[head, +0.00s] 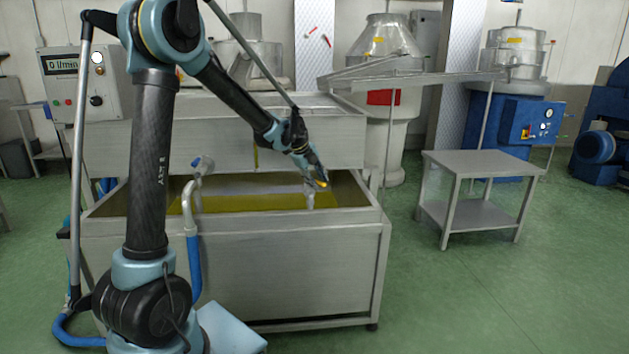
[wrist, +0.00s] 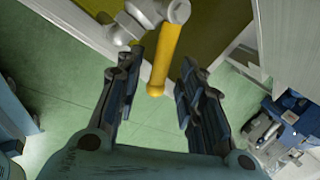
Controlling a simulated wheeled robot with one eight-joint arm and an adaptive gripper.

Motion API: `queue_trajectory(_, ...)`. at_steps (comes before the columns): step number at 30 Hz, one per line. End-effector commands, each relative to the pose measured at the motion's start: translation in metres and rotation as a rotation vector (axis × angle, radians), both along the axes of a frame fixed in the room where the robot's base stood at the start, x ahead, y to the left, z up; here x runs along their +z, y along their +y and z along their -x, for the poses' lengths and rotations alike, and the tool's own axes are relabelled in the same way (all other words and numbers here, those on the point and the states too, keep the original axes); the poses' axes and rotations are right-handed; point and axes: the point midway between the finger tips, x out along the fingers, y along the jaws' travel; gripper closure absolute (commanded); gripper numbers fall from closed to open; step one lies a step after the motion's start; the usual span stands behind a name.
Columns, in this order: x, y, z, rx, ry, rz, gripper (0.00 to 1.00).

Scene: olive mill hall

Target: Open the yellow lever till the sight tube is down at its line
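The yellow lever (wrist: 165,58) hangs from a grey valve fitting (wrist: 148,14) at the top of the wrist view. A small yellow part of it shows at my gripper in the head view (head: 322,184). My gripper (wrist: 160,64) is open, with one finger on each side of the lever and a visible gap to both. In the head view my gripper (head: 316,172) is above the right part of the steel tank (head: 300,265). A thin yellow strip (head: 256,157) on the upper steel box may be the sight tube; its level and line cannot be made out.
The tank holds yellow-green liquid (head: 250,202). A nozzle with a blue hose (head: 194,260) is at its left. A panel (head: 82,85) reads 0 l/min. A steel table (head: 482,165) stands to the right; the green floor in front of it is clear.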

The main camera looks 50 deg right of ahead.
Motion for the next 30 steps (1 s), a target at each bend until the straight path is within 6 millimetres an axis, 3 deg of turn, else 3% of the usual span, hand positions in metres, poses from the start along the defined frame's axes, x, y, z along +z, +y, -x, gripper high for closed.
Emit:
queue_trajectory(5, 0.013, 0.007, -0.002, 0.0, 0.0, 0.0, 0.65)
queue_trajectory(21, 0.087, 0.048, -0.011, 0.001, 0.001, 0.001, 0.65)
queue_trajectory(30, 0.103, 0.057, -0.013, 0.0, 0.002, 0.001, 0.65)
